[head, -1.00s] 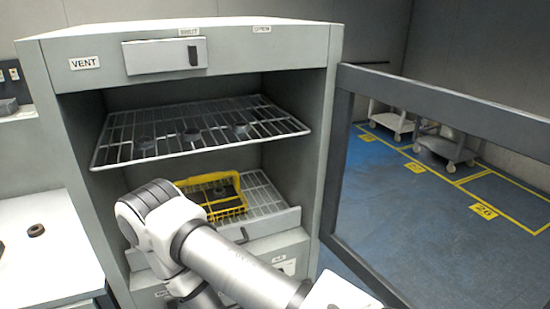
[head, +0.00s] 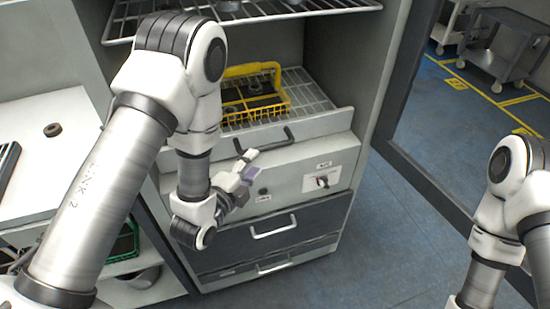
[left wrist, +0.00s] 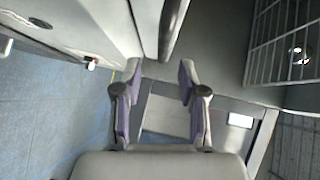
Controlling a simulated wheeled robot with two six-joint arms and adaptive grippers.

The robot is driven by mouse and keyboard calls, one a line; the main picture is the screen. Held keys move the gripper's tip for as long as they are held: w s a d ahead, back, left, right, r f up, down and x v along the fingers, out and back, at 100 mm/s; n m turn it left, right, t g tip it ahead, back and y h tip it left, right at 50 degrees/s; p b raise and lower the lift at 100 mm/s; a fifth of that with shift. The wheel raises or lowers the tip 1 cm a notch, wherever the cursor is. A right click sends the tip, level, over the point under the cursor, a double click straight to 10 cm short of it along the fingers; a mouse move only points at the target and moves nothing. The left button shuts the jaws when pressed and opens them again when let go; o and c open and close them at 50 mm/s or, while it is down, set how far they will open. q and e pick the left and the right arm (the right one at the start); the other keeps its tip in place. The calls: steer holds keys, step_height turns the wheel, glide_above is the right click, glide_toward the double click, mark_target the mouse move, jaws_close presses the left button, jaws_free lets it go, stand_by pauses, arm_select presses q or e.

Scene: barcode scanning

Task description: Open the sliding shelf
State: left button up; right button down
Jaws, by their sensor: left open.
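The sliding shelf (head: 318,92) is a wire rack with a pale front panel (head: 325,123) and a dark bar handle (head: 273,142). It sits in the lower part of the open grey cabinet. A yellow basket (head: 277,106) holding dark round parts stands on it. My left gripper (head: 252,164) is open and empty, just in front of and slightly below the handle, apparently apart from it. Its spread fingers (left wrist: 160,80) show in the left wrist view with nothing between them. My right arm shows at the right edge, but its gripper is out of view.
An upper wire rack (head: 290,14) hangs above. Below the shelf are a panel with a knob (head: 322,181) and a dark drawer with a handle (head: 273,228). The cabinet door (head: 440,195) stands open at the right. A white table (head: 40,165) is at the left.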

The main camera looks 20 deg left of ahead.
mark_target(265, 146)
arm_select(q)
steer(key=p+x, duration=0.1)
steer(key=x, duration=0.6)
steer(key=shift+w+r+p, duration=0.2)
steer(key=shift+p, duration=0.2)
jaws_close()
